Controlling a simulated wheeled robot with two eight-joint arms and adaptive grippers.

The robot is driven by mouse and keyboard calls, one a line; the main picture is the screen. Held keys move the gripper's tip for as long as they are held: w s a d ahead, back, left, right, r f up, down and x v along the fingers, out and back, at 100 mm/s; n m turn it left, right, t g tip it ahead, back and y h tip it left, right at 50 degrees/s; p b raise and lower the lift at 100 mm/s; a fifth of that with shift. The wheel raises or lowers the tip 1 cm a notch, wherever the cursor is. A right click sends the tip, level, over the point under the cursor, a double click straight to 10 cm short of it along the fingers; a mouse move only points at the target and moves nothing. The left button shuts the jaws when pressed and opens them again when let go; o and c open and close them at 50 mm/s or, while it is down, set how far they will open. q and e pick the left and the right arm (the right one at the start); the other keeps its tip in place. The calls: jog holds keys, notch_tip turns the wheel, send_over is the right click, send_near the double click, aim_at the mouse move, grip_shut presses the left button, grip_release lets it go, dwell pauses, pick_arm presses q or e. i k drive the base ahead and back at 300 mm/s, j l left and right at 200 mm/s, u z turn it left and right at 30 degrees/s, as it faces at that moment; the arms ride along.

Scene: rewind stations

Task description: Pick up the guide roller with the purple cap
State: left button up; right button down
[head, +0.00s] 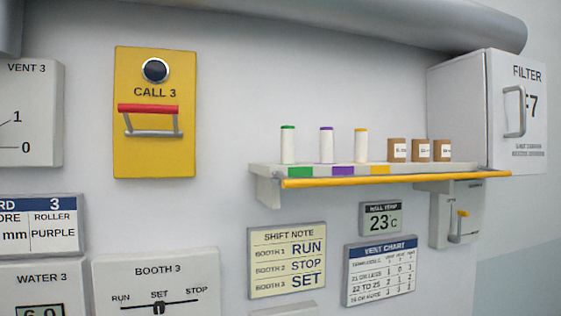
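The guide roller with the purple cap (326,145) is a white cylinder standing upright on a wall shelf (262,172), above a purple patch on the shelf's front edge. A green-capped roller (288,146) stands to its left, and a yellow-capped roller (361,147) stands to its right. The three rollers are apart from each other. Neither of my grippers shows in the head view.
Several brown boxes (397,150) stand on the shelf right of the rollers. A yellow rail (400,179) runs along its front. A filter cabinet (508,115) closes off the right end. A yellow call panel (154,150) with a handle is on the left.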

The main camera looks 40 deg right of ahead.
aim_at(326, 150)
jog(key=z, duration=1.65)
